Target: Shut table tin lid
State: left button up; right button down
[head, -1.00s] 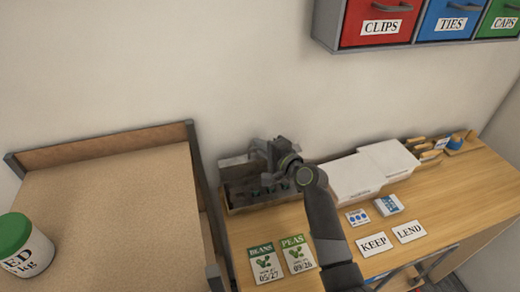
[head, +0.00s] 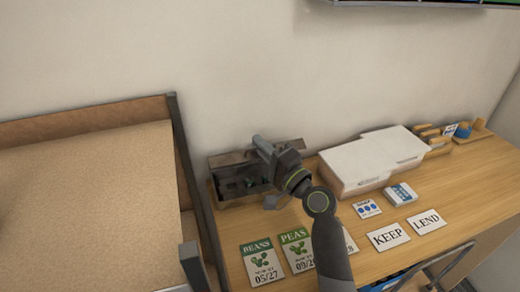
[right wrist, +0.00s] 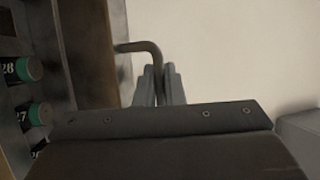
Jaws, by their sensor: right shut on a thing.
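The table tin (head: 228,188) is a dark brown box at the back left of the wooden desk. Its lid (head: 229,158) stands raised along the back, partly hidden by my right gripper. My right gripper (head: 260,143) is over the tin, at the lid. In the right wrist view the fingers (right wrist: 158,85) are shut on the end of a bent brown handle (right wrist: 145,47) that sticks out from a brown edge of the lid (right wrist: 92,50). Green-capped bottles (right wrist: 36,114) with numbers stand inside the tin. My left gripper is not in view.
Seed packets (head: 262,264) lie in front of the tin. A white-topped box (head: 370,160) stands to its right, with small cards (head: 388,236) in front. A raised-edge tan surface (head: 90,200) is at the left. The wall rises close behind the tin.

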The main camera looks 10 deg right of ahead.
jog(key=shift+s+f, duration=0.25)
jog(key=shift+s, duration=0.05)
dwell(0.4)
jog(key=c, duration=1.5)
grip_release()
jog(key=shift+b+v, duration=2.15)
jog(key=shift+v, duration=6.6)
jog(key=shift+d+r, duration=0.1)
